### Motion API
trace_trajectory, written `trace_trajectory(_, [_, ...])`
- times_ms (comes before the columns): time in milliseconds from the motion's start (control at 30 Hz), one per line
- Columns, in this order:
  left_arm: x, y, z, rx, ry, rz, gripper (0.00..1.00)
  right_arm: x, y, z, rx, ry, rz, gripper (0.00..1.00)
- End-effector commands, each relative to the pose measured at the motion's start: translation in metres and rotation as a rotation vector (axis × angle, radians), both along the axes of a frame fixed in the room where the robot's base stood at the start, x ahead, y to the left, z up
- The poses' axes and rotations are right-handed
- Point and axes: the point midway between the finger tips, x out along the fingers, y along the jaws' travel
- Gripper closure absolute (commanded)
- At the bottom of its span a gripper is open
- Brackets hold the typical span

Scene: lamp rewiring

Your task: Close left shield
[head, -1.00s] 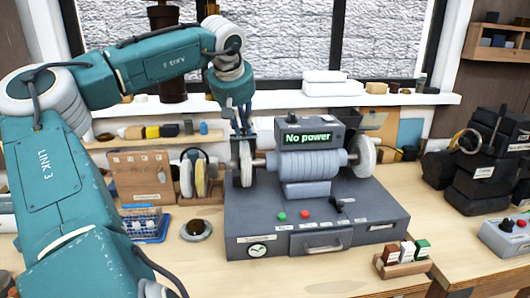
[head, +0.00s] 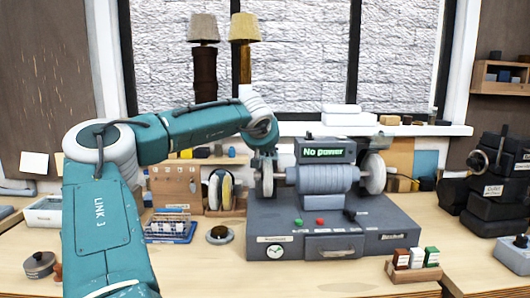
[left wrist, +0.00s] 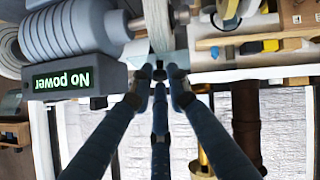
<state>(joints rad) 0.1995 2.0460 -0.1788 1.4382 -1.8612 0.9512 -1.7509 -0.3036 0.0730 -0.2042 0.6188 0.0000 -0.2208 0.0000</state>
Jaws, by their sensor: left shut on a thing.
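The bench grinder (head: 325,180) stands on a grey base box, its display reading "No power". Its left wheel (head: 267,182) is pale and upright; it also shows in the left wrist view (left wrist: 158,18). My left gripper (head: 263,154) is at the upper side of the left wheel. In the left wrist view its fingers (left wrist: 160,72) come together at the edge of a pale, clear-looking plate, the left shield (left wrist: 140,52), and are shut on it. The arm hides much of the shield in the head view. My right gripper is not in view.
The right wheel (head: 372,174) has a dark shield (head: 375,139) above it. A small block holder (head: 413,268) is at front right. Two lamps stand at the window.

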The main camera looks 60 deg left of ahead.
Motion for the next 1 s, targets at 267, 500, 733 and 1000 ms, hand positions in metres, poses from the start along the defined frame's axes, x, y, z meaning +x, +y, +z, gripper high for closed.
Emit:
trace_trajectory(267, [0.0,-0.001,-0.003,-0.005,0.004,0.0,1.0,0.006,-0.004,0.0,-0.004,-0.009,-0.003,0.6])
trace_trajectory(500, [0.0,0.0,-0.001,-0.002,0.002,0.001,0.76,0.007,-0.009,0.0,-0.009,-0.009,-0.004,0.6])
trace_trajectory(733, [-0.004,-0.006,0.006,0.001,-0.002,-0.001,0.76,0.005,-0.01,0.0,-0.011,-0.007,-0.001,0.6])
trace_trajectory(1000, [-0.032,-0.042,0.035,0.003,-0.002,-0.001,0.76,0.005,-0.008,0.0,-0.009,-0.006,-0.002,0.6])
